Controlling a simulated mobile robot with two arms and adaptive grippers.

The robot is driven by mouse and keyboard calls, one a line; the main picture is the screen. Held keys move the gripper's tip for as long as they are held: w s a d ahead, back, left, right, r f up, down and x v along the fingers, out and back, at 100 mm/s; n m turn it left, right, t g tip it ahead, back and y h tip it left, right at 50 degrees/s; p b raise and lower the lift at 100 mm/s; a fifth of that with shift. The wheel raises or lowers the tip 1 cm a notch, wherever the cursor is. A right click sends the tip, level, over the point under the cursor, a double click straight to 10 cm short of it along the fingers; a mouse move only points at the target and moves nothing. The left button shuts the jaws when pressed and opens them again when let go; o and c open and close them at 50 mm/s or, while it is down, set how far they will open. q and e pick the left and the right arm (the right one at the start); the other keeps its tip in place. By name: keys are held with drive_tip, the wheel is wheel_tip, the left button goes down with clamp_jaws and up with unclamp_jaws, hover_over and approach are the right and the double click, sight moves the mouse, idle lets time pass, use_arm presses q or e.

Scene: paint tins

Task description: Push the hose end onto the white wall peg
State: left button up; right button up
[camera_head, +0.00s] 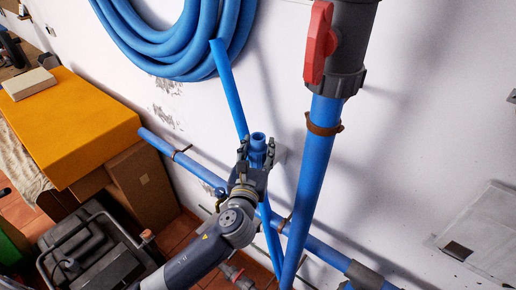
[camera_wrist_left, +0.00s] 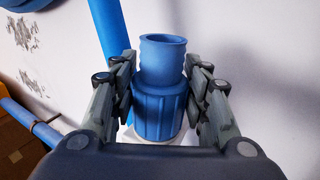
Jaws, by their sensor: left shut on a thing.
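The hose end, a blue ribbed fitting with an open round mouth (camera_head: 258,142), is held upright between the fingers of my left gripper (camera_head: 256,158). In the left wrist view the fitting (camera_wrist_left: 160,100) fills the gap between both fingers (camera_wrist_left: 161,90), which touch or nearly touch its sides. A white part (camera_wrist_left: 130,135) shows just below the fitting; it may be the wall peg, mostly hidden by the fitting and gripper. A pale piece (camera_head: 280,154) shows beside the gripper against the wall. I cannot tell whether the fitting sits on the peg. My right gripper is not in view.
A blue hose coil (camera_head: 180,45) hangs on the white wall. A thick blue pipe with a red-handled valve (camera_head: 320,45) stands right of the gripper. A horizontal blue pipe (camera_head: 165,147) runs behind.

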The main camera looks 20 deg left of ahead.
use_arm(q)
drive_tip(key=o, duration=1)
drive_tip(key=shift+f, duration=0.3)
drive_tip(key=shift+c, duration=0.2)
drive_tip(key=shift+s, duration=0.25)
drive_tip(key=s+d, duration=0.1)
drive_tip(key=s, duration=1)
drive_tip(key=shift+s+d, duration=0.15)
drive_tip(key=shift+s, duration=0.05)
